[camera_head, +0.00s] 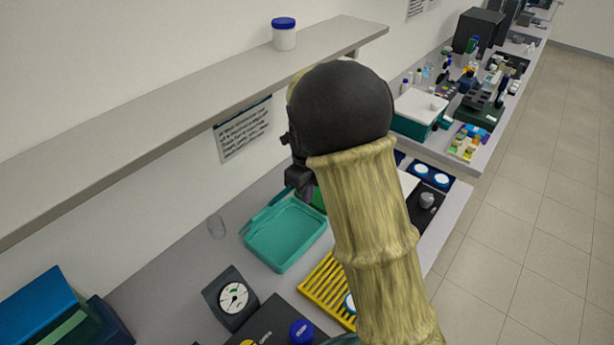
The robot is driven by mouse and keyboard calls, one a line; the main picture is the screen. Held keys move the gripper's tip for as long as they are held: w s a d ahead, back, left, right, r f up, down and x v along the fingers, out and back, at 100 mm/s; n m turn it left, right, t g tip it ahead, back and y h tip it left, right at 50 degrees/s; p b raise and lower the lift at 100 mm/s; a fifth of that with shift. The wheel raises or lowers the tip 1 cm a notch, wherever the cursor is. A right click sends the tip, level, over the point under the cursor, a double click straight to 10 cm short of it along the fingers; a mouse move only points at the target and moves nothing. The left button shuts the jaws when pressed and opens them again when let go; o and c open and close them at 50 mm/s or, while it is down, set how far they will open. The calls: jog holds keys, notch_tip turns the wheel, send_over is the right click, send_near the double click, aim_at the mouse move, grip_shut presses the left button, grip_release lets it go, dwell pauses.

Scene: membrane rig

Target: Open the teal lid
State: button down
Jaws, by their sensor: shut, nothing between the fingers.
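A shallow teal tray-like piece (284,236) with a raised rim lies on the grey bench, left of my arm. Its hollow inside faces up and looks empty. I cannot tell whether it is the teal lid or an open box. My gripper (304,190) shows only as a small dark part at the left of my wrist, just above the far right corner of the teal piece. It is shut and empty. I cannot tell whether it touches the teal piece. My arm hides what lies behind it, including the bench right of the teal piece.
A yellow slatted rack (326,287) and a dial gauge (233,297) stand nearer. A shelf (180,105) with a blue-capped jar (284,36) overhangs the bench. A teal box with a white top (420,106) stands farther back.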

jog(key=w+a+p, duration=0.2)
jog(key=shift+w+a+f, duration=0.2)
jog(key=shift+w+a, duration=0.1)
dwell(0.3)
